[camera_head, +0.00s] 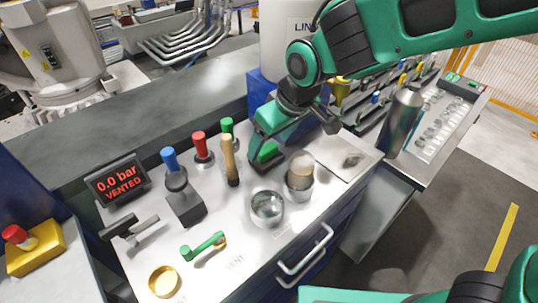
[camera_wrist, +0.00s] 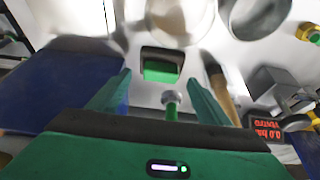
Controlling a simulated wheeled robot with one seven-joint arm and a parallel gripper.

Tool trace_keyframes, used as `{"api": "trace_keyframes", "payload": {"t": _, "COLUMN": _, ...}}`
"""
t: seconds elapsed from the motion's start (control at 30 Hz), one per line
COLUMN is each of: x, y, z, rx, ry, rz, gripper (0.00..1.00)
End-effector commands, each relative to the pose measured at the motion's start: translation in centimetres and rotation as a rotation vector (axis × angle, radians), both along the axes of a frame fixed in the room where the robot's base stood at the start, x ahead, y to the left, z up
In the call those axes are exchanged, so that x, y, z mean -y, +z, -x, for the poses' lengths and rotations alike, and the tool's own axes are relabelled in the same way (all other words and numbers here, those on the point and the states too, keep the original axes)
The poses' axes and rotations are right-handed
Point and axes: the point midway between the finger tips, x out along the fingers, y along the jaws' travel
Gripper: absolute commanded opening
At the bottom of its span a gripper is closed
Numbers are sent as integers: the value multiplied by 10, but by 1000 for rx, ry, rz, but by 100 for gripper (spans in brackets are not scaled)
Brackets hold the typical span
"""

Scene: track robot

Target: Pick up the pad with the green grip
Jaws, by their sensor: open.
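The pad, a dark block with a green grip (camera_wrist: 161,68), sits on the pale bench top. It shows in the wrist view just beyond my fingertips, roughly centred between them. In the head view the pad (camera_head: 266,158) is partly hidden beneath my gripper (camera_head: 257,143). My gripper (camera_wrist: 159,78) is open and empty, with one green finger to either side of the pad's line. Whether the fingertips have come down level with the grip cannot be told.
A wooden handle (camera_head: 229,160) stands close left of the pad. A cup with tan contents (camera_head: 300,172) and a metal bowl (camera_head: 267,208) stand in front. Green (camera_head: 227,126), red (camera_head: 200,140) and blue (camera_head: 169,158) topped items stand behind and left. A pressure display (camera_head: 117,181) is further left.

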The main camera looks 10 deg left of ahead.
Motion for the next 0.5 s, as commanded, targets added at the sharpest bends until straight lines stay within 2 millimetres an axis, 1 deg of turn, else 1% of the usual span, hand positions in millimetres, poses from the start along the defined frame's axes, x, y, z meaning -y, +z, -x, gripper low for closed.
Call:
{"api": "trace_keyframes", "payload": {"t": 0.03, "x": -3, "y": -8, "z": -1, "rx": -2, "ry": 1, "rz": 3, "gripper": 72}}
{"api": "trace_keyframes", "payload": {"t": 0.2, "x": -9, "y": -28, "z": -7, "rx": -1, "ry": 0, "rz": 3, "gripper": 72}}
{"api": "trace_keyframes", "payload": {"t": 0.33, "x": -11, "y": -33, "z": -9, "rx": 0, "ry": 0, "rz": 0, "gripper": 72}}
{"api": "trace_keyframes", "payload": {"t": 0.5, "x": -11, "y": -34, "z": -9, "rx": 0, "ry": 0, "rz": 0, "gripper": 72}}
